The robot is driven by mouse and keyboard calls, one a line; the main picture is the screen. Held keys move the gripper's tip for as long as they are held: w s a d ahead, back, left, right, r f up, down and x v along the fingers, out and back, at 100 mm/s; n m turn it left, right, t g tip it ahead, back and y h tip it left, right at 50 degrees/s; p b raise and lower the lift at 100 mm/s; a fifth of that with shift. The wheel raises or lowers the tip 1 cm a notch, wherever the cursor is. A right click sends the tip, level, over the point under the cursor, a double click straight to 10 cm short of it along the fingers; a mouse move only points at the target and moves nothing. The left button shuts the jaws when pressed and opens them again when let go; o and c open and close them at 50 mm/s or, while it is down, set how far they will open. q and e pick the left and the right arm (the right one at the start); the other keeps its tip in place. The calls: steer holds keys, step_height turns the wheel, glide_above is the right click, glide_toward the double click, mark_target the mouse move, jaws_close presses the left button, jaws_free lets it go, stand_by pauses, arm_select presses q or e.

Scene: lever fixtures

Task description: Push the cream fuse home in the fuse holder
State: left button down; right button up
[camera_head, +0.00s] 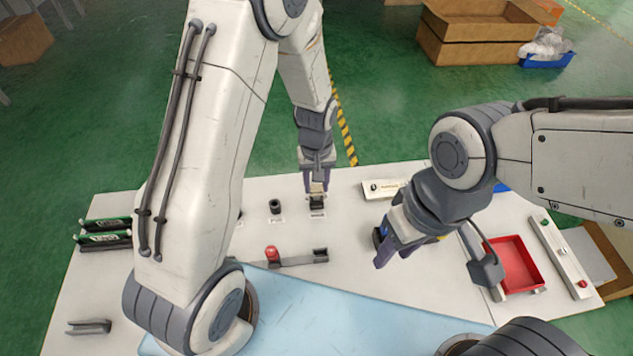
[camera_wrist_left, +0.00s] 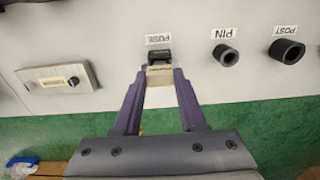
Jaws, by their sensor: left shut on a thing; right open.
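The cream fuse (camera_head: 317,187) is between the fingers of my left gripper (camera_head: 316,188), which is shut on it. The fuse also shows in the left wrist view (camera_wrist_left: 160,77), its end at the dark fuse holder (camera_wrist_left: 160,55) beside the FUSE label. In the head view the black fuse holder (camera_head: 317,203) is directly below the fuse. How deep the fuse sits in it I cannot tell. My right gripper (camera_head: 405,252) is open over the right-middle of the table, and its arm hides part of the fixtures there.
PIN (camera_wrist_left: 225,55) and POST (camera_wrist_left: 287,51) sockets stand beside the holder. A plate fixture (camera_wrist_left: 58,79) lies on its other side. A lever with a red knob (camera_head: 271,253) is nearer, and a red tray (camera_head: 514,263) is at right. A blue mat (camera_head: 330,308) covers the front.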

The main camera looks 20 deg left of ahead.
mark_target(317, 187)
arm_select(q)
steer(key=shift+f+b, duration=0.8)
steer(key=shift+f, duration=0.45)
steer(key=shift+c, duration=1.9)
jaws_free()
step_height(317, 187, up, 11)
steer(key=shift+f+b, duration=0.2)
steer(key=shift+b, duration=0.1)
steer(key=shift+d, duration=0.1)
steer(key=s+d+r+m, duration=0.2)
steer(key=s+m, duration=0.2)
steer(key=s, duration=0.3)
steer(key=s+d+r+m, duration=0.3)
steer(key=s+m, duration=0.1)
steer(key=s, duration=0.3)
steer(key=s+d+r+m+h, duration=0.1)
steer(key=s+d+r+m, duration=0.1)
steer(key=s, duration=0.5)
steer(key=shift+s+d+r+m, duration=0.35)
steer(key=shift+d+m, duration=0.1)
steer(key=shift+m, duration=0.55)
